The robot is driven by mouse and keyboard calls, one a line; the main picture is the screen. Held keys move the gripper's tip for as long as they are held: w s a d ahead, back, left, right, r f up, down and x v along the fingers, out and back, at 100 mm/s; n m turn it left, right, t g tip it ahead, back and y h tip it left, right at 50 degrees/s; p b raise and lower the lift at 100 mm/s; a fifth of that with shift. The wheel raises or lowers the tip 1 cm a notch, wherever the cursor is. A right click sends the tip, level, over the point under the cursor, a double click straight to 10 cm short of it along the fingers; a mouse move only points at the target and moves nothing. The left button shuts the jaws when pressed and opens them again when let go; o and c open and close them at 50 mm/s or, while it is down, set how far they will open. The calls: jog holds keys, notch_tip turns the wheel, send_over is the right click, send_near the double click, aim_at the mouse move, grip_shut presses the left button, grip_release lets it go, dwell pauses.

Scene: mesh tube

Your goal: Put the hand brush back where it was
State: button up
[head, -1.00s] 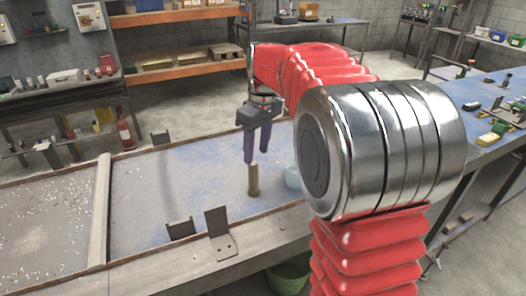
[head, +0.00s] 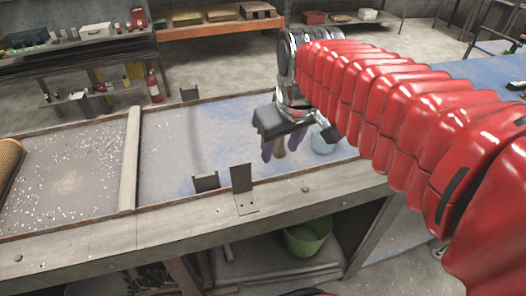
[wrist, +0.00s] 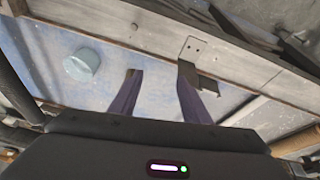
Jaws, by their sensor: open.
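My gripper (head: 282,152) is open and points down over the blue-stained table surface (head: 225,128). Its two purple fingers also show in the wrist view (wrist: 160,72), with bare surface between them.
A pale blue round container (head: 325,140) stands right of the fingers. Metal brackets (head: 242,190) rise along the near table edge. A bar (head: 130,160) separates the speckled left part, where a brown mesh tube (head: 8,158) lies. A green bucket (head: 308,238) is below.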

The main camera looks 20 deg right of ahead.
jog(key=s+a+f+m+t, duration=0.1)
jog(key=s+f, duration=0.3)
jog(key=s, duration=0.5)
jog(key=shift+s+a+f+m+t, duration=0.3)
jog(key=shift+a+m+t, duration=0.15)
jog(key=shift+a, duration=0.35)
